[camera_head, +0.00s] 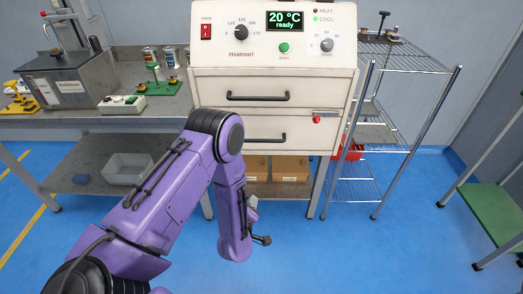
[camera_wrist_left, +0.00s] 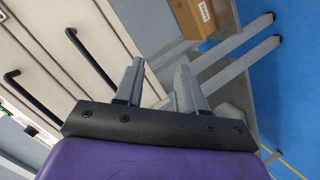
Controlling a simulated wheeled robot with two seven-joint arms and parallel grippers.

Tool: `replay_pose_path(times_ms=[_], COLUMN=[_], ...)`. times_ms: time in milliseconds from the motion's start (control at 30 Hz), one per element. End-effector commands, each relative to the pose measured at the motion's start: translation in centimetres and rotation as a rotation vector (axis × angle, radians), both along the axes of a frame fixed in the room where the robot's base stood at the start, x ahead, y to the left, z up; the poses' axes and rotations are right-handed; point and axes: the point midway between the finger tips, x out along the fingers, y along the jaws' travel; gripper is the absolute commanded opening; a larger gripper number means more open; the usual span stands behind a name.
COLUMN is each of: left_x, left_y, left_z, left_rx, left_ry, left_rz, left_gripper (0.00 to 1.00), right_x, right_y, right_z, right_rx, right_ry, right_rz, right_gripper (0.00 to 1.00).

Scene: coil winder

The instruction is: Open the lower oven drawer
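The white oven (camera_head: 273,78) stands on the bench with two drawers in its front. The lower drawer (camera_head: 225,128) looks shut, and its black bar handle (camera_head: 265,139) is partly covered by my purple arm at the left. My left gripper (camera_head: 252,207) hangs below the oven front, mostly hidden behind the arm in the head view. In the left wrist view its two grey fingers (camera_wrist_left: 160,72) are apart with nothing between them. The lower handle (camera_wrist_left: 91,61) is left of the fingers there, apart from them. My right gripper is in neither view.
The upper drawer handle (camera_head: 258,97) is above. Cardboard boxes (camera_head: 290,169) lie on the shelf below. A wire rack (camera_head: 375,190) stands close at the right. The blue floor in front is clear.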

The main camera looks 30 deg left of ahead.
Motion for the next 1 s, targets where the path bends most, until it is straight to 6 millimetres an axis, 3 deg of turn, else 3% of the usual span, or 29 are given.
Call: replay_pose_path(times_ms=[33, 100, 200, 333, 700, 1000], left_x=[4.6, 8.8, 11.5, 13.1, 19.3, 20.5], left_y=[1.2, 2.8, 4.4, 5.6, 9.7, 10.4], left_z=[-0.3, 2.9, 6.4, 8.1, 9.4, 9.7], left_rx=[-0.081, -0.194, -0.294, -0.324, -0.318, -0.317], left_ry=[-0.231, -0.512, -0.745, -0.812, -0.802, -0.798], left_rz=[0.072, 0.144, 0.186, 0.199, 0.201, 0.199], left_gripper=[0.39, 0.39, 0.39, 0.39, 0.39, 0.39], right_x=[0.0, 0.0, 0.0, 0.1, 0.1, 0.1], right_y=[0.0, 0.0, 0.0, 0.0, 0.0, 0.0], right_z=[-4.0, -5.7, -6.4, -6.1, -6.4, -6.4], right_rx=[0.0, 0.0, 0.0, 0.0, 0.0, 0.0], right_ry=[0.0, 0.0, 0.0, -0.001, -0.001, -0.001], right_rz=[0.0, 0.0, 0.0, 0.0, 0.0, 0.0], right_gripper=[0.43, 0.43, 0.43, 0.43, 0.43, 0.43])
